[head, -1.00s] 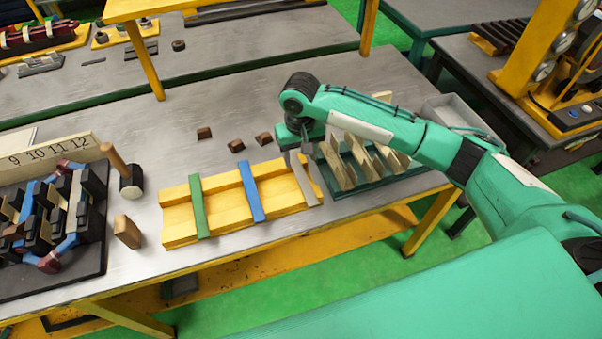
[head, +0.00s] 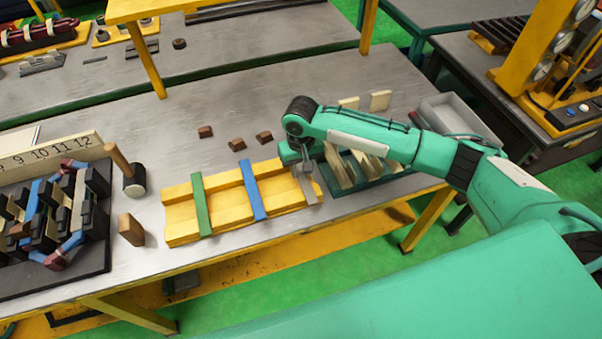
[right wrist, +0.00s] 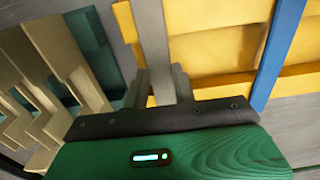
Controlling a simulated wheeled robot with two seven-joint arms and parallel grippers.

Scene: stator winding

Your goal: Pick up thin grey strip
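The thin grey strip (head: 307,188) lies across the right end of the yellow slatted rack, beside a blue strip (head: 252,190) and a green strip (head: 201,205). My right gripper (head: 302,168) points down over the strip's far part. In the right wrist view the grey strip (right wrist: 152,45) runs between the two fingers of the gripper (right wrist: 160,82), one on each side. The fingers look open around it; whether they touch it is hard to see. The strip still appears to rest on the yellow rack (right wrist: 213,60). My left gripper is out of view.
A dark green rack (head: 375,178) with beige notched pieces stands close right of the gripper. Small brown blocks (head: 237,145) lie behind the yellow rack. The stator fixture (head: 60,215) and a mallet (head: 133,180) are at the left. A grey bin (head: 455,115) is at the right.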

